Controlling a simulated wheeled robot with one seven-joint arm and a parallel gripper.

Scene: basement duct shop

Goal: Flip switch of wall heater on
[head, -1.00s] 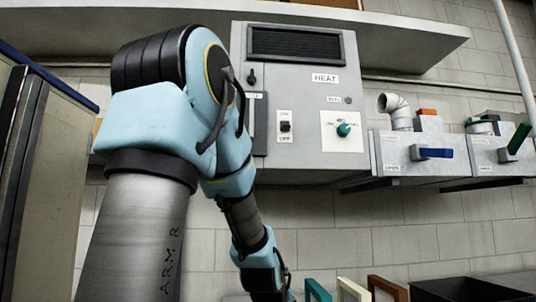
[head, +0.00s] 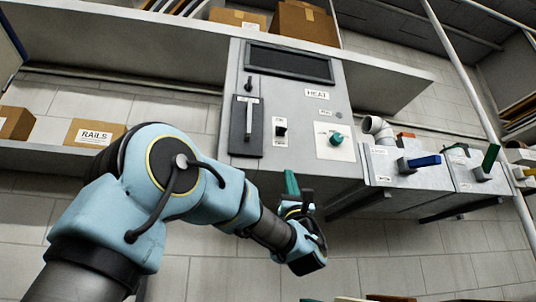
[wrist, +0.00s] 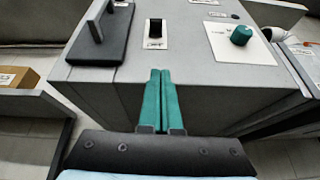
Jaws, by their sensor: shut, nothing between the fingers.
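The wall heater (head: 310,160) is a grey metal box labelled HEAT, with a dark vent grille at the top. Its small black switch (head: 280,130) sits on a white plate low on the front panel. In the wrist view the switch (wrist: 155,28) is near the top centre; I cannot tell which way it is set. My gripper (head: 291,180) has teal fingers and is just below the heater's lower front edge, under the switch. In the wrist view the fingers (wrist: 161,74) are together, empty, pointing up toward the switch and apart from it.
Left of the switch is a dark plate with a lever handle (head: 249,120). To its right is a teal knob (head: 336,138) on a white plate. Two grey boxes with a blue handle (head: 424,161) and a green handle (head: 490,158) stand farther right. A RAILS carton (head: 95,133) is at left.

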